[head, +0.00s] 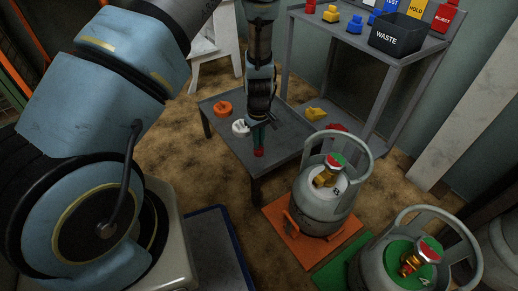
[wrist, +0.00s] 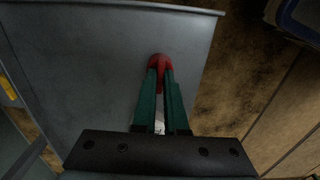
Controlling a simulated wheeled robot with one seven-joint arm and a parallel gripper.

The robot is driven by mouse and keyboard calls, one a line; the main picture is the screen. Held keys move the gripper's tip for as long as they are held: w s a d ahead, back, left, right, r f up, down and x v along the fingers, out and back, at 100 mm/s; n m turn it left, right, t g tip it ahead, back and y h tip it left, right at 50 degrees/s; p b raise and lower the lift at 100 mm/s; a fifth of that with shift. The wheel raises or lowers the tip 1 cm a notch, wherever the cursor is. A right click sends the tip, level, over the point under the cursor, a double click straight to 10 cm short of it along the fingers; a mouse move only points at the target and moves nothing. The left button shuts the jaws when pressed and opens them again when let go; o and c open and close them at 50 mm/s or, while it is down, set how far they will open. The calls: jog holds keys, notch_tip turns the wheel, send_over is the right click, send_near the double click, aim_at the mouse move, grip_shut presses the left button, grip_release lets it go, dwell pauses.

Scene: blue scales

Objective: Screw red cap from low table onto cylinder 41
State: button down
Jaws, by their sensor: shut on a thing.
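My gripper (head: 258,146) is over the low grey table (head: 229,109), its green fingers pointing down and shut on a red cap (head: 258,153). The cap is at the table's front part; I cannot tell if it still touches the top. In the wrist view the red cap (wrist: 159,61) sits between the tips of the green fingers (wrist: 161,74). A grey cylinder (head: 325,197) with a brass valve stands upright on an orange mat. Another grey cylinder (head: 392,266) with a brass valve stands on a green mat, a "4" partly readable. I cannot read a full 41 on either.
A taller grey shelf (head: 340,38) bears a black WASTE bin (head: 397,36).

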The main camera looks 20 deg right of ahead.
jog(key=shift+r, duration=0.15)
jog(key=shift+r+p, duration=1.9)
jog(key=shift+p, duration=0.05)
jog(key=shift+w, duration=0.1)
